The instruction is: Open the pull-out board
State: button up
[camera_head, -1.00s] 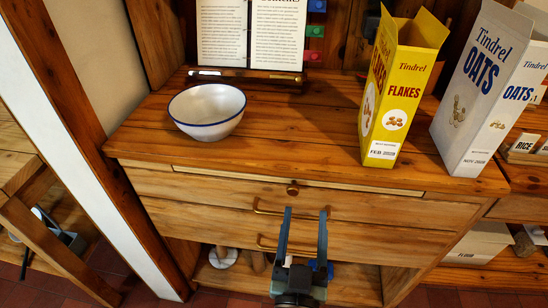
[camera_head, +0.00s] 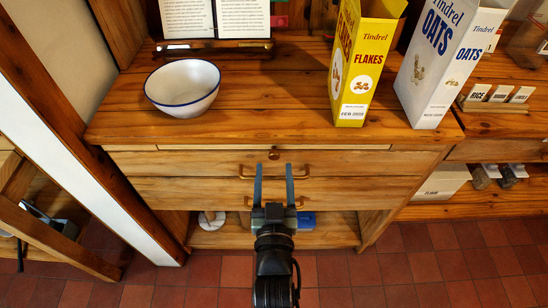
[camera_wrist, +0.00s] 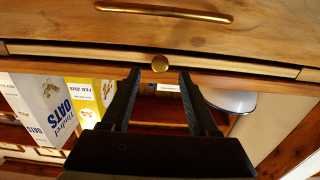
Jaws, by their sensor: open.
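The pull-out board (camera_head: 215,147) is a thin pale strip set under the worktop, above the upper drawer. It looks pushed in, with its front about flush with the cabinet. In the wrist view, which is upside down, the board (camera_wrist: 90,55) runs across and the knob (camera_wrist: 160,63) appears centred just beyond the gap between the fingertips (camera_wrist: 159,75). Contact is not visible.
Two drawers with brass bar handles (camera_head: 247,177) lie below the board. On the worktop stand a white bowl (camera_head: 183,88), a yellow flakes box (camera_head: 357,75) and an oats box (camera_head: 432,75). An open shelf is underneath. The tiled floor in front is clear.

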aim_at(274, 157)
jog(key=shift+w, duration=2.1)
grip_shut()
